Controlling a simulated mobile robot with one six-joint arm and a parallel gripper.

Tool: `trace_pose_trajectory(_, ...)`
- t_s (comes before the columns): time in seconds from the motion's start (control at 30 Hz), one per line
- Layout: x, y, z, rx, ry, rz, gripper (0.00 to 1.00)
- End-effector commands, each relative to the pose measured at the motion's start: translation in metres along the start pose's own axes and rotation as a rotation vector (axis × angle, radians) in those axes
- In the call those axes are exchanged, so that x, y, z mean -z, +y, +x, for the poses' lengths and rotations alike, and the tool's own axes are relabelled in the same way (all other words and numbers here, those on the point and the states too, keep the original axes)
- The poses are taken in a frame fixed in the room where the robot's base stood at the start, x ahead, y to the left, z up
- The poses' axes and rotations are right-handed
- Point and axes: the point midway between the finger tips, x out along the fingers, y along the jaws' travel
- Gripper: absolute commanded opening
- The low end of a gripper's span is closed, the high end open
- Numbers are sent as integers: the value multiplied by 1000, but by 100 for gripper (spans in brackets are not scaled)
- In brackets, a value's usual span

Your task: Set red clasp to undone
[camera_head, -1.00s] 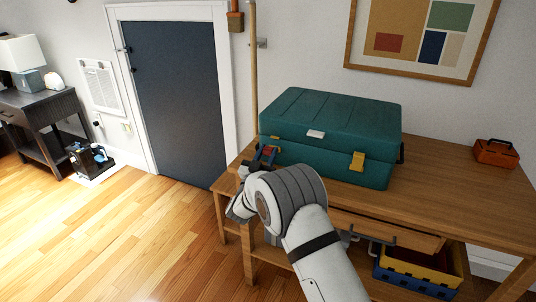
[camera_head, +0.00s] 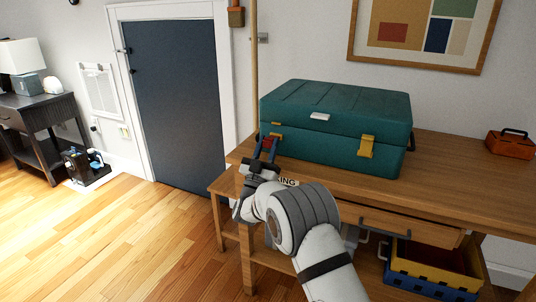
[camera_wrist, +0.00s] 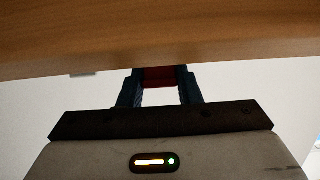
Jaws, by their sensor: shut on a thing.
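A teal toolbox (camera_head: 325,120) stands on the wooden desk with its lid down. The red clasp (camera_head: 268,143) is at the left end of its front, mostly hidden by my gripper's fingers. In the wrist view the red clasp (camera_wrist: 159,77) lies between the two fingertips. My gripper (camera_head: 266,148) is shut on it, and it also shows at the middle of the wrist view (camera_wrist: 160,84). A yellow clasp (camera_head: 366,146) is on the right of the toolbox front. I cannot tell whether the red clasp is fastened.
The desk (camera_head: 440,178) has a drawer with a handle below its top. An orange toolbox (camera_head: 510,145) sits at the right, and a yellow and blue crate (camera_head: 435,265) is underneath. A dark blue door (camera_head: 178,100) is at the left. The floor at left is open.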

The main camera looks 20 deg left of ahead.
Motion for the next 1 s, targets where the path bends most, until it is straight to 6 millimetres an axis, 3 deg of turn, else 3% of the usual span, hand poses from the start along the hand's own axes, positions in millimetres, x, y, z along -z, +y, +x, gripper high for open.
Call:
trace_pose_trajectory(0.37,0,1,0,-1,9,0,8)
trace_pose_trajectory(0.4,0,1,0,-1,9,-1,34)
trace_pose_trajectory(0.6,0,1,0,-1,8,-1,50)
trace_pose_trajectory(0.87,-1,1,-1,-1,7,-2,53)
trace_pose_trajectory(1.0,-1,0,-12,1,5,-3,53)
